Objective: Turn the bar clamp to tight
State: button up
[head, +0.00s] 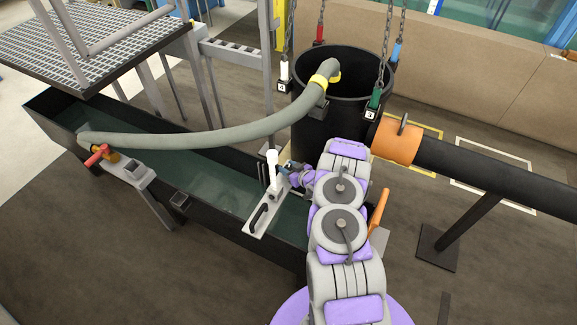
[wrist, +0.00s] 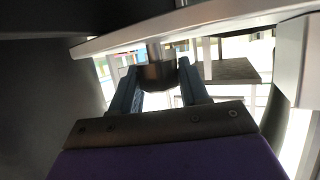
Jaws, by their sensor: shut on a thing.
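A grey fitting that looks like the bar clamp (head: 252,229) lies across the dark flume trough, with a white upright post (head: 273,167) and a black handle (head: 259,216) on it. My gripper (head: 284,171) reaches in from the right, beside the white post. In the wrist view its two fingers (wrist: 158,84) are on either side of a short dark round knob (wrist: 155,73) under a pale bar (wrist: 180,27). The gripper is shut on this knob. In the head view the knob is hidden, and I cannot tell how tight the clamp is.
The flume trough (head: 196,207) holds greenish water. A black pipe (head: 500,174) with an orange collar (head: 397,142) is on the right. A grating (head: 90,45) overhangs the upper left.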

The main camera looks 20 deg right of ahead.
jog(key=shift+d+r+n+y+p, duration=0.1)
jog(key=shift+d+n+y+p, duration=0.1)
jog(key=shift+n+y+p, duration=0.7)
jog(key=shift+n+g+y+b, duration=0.35)
jog(key=shift+n+g+y, duration=0.35)
jog(key=shift+n+y, duration=0.3)
jog(key=shift+y, duration=0.3)
jog(key=shift+a+n+g+y, duration=0.1)
jog(key=shift+n+g+y, duration=0.2)
jog(key=shift+n, duration=0.1)
jog(key=o, duration=1)
jog(key=shift+c, duration=0.2)
jog(key=p+v, duration=0.3)
jog(key=v, duration=1.4)
jog(key=shift+s, duration=0.2)
